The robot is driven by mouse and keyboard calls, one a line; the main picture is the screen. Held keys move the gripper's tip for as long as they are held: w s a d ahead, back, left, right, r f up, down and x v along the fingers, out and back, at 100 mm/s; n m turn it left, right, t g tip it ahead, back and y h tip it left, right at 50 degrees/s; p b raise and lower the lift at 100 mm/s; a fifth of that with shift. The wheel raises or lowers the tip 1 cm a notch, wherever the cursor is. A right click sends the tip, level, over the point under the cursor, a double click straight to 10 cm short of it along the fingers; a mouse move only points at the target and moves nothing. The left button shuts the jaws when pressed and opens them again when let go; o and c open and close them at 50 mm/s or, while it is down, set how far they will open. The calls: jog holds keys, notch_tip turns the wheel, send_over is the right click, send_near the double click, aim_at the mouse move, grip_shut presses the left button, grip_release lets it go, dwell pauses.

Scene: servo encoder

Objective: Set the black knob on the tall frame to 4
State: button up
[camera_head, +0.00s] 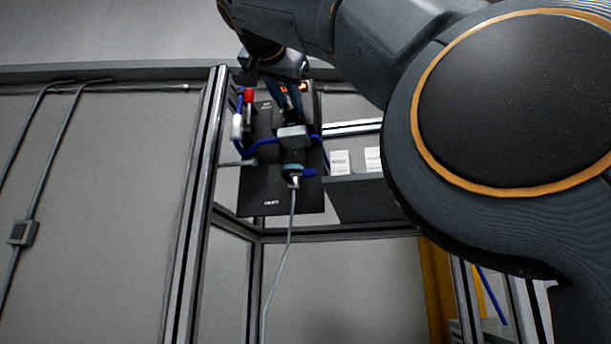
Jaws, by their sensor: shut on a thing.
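The tall frame (187,215) is made of pale metal bars and carries a black panel (262,190) in the upper middle of the head view. My gripper (290,108) reaches down from above to the upper part of this panel. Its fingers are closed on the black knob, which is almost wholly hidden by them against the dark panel. The knob's scale and pointer cannot be read from here, so its setting cannot be told.
Just below my fingers, a grey block (291,133) with a dark cylindrical plug and a hanging grey cable (279,255) sits on the panel. A red part (249,94), a white part (237,127) and blue hoses are at its left. A dark shelf (365,198) is at the right.

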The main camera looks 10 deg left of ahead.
dwell(0.4)
jog(key=o, duration=1)
jog(key=shift+o, duration=0.2)
jog(key=shift+s, duration=0.1)
jog(key=s+b, duration=0.1)
jog(key=s, duration=0.6)
jog(key=shift+s+a+f+b, duration=0.15)
jog(key=shift+s+b, duration=0.15)
jog(key=shift+b, duration=0.1)
